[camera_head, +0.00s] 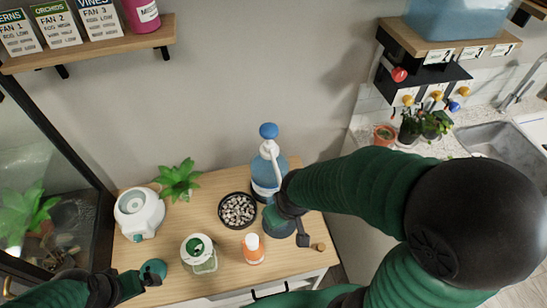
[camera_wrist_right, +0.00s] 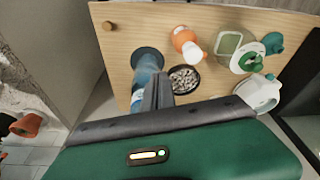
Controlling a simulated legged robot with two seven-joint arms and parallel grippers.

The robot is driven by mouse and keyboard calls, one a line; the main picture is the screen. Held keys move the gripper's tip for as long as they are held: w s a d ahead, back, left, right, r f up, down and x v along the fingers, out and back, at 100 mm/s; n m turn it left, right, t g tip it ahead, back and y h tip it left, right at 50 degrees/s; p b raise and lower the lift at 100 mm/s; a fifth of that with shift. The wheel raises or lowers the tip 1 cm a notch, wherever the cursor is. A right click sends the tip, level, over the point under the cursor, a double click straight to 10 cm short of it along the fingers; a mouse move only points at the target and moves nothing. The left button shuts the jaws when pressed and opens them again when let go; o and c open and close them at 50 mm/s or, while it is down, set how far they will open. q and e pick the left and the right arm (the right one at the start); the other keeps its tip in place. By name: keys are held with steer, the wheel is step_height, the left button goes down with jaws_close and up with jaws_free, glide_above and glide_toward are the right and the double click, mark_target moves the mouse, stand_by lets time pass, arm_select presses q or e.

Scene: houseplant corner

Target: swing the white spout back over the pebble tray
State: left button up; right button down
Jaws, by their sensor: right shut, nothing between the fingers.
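The blue pump bottle (camera_head: 265,178) stands at the back right of the wooden table, topped by a blue knob (camera_head: 268,130). Its white spout (camera_head: 274,158) slopes toward the front right, and its lower end is hidden near my right gripper. The round black pebble tray (camera_head: 238,210) is left of the bottle, with no spout visible above it. It also shows in the right wrist view (camera_wrist_right: 185,79). My right gripper (camera_wrist_right: 158,92) is shut and empty, close to the bottle. My left gripper (camera_head: 150,278) is at the table's front left; its finger opening is unclear.
An orange bottle (camera_head: 253,249), a green-lidded jar (camera_head: 198,250), a white pot-like device (camera_head: 139,214) and a plant (camera_head: 178,180) share the table. A small wooden knob (camera_head: 320,247) lies at the right edge. Bare wood shows between the plant and tray.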

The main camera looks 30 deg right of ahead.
stand_by(0.3)
steer(key=c, duration=2)
jaws_free()
steer(key=shift+r, duration=0.1)
steer(key=o, duration=0.5)
steer(key=w+r+n+p, duration=0.1)
steer(key=n, duration=0.1)
steer(key=w+r+n+p, duration=0.1)
steer(key=w+r+n, duration=0.1)
steer(key=w+r+n+p, duration=0.1)
steer(key=n+p, duration=0.1)
steer(key=n, duration=0.1)
steer(key=shift+w+d+r+g, duration=0.1)
steer(key=shift+w+r+g, duration=0.1)
steer(key=shift+r+g, duration=0.15)
steer(key=shift+o, duration=0.2)
step_height(320, 180, up, 11)
steer(key=n+g+h+p, duration=0.25)
steer(key=n+p, duration=0.75)
steer(key=n, duration=1.6)
glide_above(276, 167)
steer(key=w+a, duration=0.1)
steer(key=a, duration=0.3)
steer(key=p+x, duration=0.4)
steer(key=x, duration=1.2)
steer(key=shift+f+p, duration=0.35)
steer(key=shift+f, duration=0.05)
steer(key=shift+c, duration=0.4)
